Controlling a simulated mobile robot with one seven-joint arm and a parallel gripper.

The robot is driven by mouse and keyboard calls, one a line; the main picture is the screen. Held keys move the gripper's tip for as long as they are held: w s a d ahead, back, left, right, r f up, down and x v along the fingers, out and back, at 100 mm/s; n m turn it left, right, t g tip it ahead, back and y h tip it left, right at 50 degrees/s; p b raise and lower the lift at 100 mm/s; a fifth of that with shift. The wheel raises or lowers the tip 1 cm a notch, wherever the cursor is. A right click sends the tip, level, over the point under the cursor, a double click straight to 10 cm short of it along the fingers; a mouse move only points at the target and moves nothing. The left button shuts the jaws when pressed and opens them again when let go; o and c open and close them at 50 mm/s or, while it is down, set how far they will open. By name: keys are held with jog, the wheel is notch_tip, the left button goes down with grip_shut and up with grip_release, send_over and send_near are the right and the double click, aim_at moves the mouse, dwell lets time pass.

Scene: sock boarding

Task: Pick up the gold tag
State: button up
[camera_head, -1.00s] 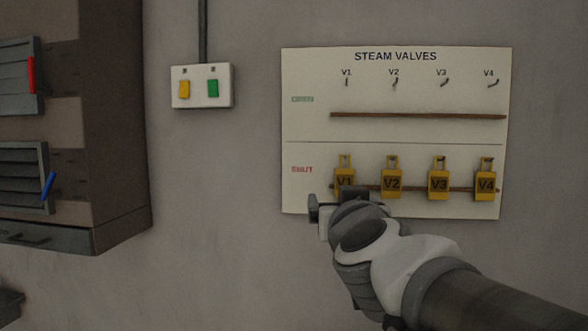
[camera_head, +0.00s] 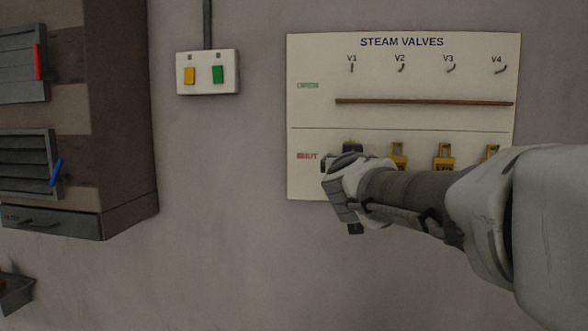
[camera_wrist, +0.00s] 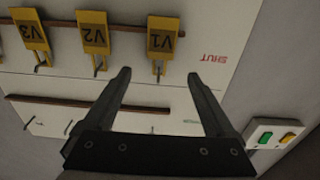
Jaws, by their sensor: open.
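Several gold tags hang in the SHUT row of the steam valves board (camera_head: 400,118). In the wrist view, which is upside down, I see the V1 tag (camera_wrist: 163,40), the V2 tag (camera_wrist: 95,35) and the V3 tag (camera_wrist: 32,32) with their loops on pegs. My gripper (camera_wrist: 158,76) is open and empty, its fingers on either side of the V1 loop's peg in the picture. I cannot tell the depth gap. In the head view my arm hides V1 and covers the lower parts of the V2 tag (camera_head: 398,153), the V3 tag (camera_head: 444,160) and the V4 tag (camera_head: 492,151).
A brown rail (camera_head: 425,101) crosses the board's upper OPEN row. A switch box (camera_head: 208,84) with yellow and green buttons is on the wall to the left. A brown cabinet (camera_head: 118,110) stands out at far left. The wall between is clear.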

jog(key=w+d, duration=0.1)
jog(key=w, duration=0.5)
jog(key=shift+d+f+b, duration=0.15)
jog(key=shift+f+b, duration=0.15)
jog(key=shift+f, duration=0.15)
grip_shut()
jog(key=shift+r, duration=0.1)
jog(key=s+a+r+p, duration=0.1)
jog(key=s+a+p, duration=0.1)
jog(key=s, duration=1.5)
jog(key=shift+s+a+r, duration=0.15)
jog(key=shift+s+a, duration=0.15)
jog(key=shift+a, duration=0.5)
